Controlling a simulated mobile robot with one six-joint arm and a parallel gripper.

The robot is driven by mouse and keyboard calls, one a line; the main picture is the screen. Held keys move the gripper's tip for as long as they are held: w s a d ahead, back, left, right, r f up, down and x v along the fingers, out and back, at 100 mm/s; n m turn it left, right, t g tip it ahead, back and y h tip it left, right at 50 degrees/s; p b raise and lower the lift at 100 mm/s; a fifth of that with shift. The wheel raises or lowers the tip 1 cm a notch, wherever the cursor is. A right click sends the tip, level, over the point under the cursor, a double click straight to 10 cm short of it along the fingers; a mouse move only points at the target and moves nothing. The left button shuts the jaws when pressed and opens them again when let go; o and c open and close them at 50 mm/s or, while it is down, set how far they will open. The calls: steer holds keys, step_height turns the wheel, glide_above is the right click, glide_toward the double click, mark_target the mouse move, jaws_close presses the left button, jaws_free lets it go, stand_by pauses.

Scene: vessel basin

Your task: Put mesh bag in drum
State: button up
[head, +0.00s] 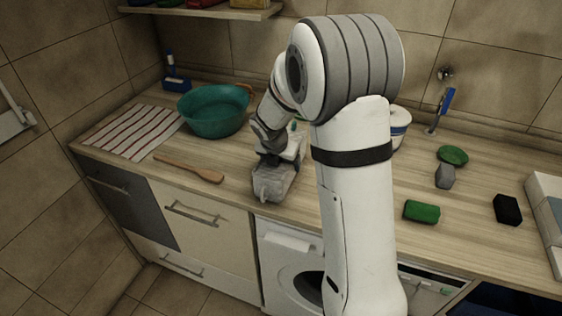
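A grey, lumpy thing that looks like the mesh bag (271,184) is at the front edge of the wooden counter, left of my arm. My gripper (279,158) is right above and against it. The fingertips are hidden, so I cannot tell whether they are closed on the bag. The washing machine (276,265) stands under the counter, below the bag. Its round dark drum opening (309,287) is low in the picture and partly hidden behind my arm.
A teal basin (214,112), a wooden spoon (189,168) and a striped cloth (133,133) lie to the left. A green sponge (421,211), a black block (507,209) and a brush (445,177) are on the right. A shelf (205,11) hangs above.

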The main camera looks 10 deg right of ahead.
steer(key=o, duration=1)
steer(key=shift+f, duration=0.15)
steer(key=shift+o, duration=0.2)
steer(key=v, duration=1.1)
steer(key=shift+r, duration=0.35)
steer(key=shift+s+r+m, duration=0.35)
steer(key=shift+r+m, duration=0.05)
steer(key=shift+r, duration=0.05)
steer(key=s+d+r+m+y, duration=0.2)
steer(key=s+m, duration=2.2)
steer(key=m, duration=0.4)
steer(key=shift+s+d+m+g+y, duration=0.2)
steer(key=shift+s+m+g+y, duration=0.1)
steer(key=shift+g, duration=0.1)
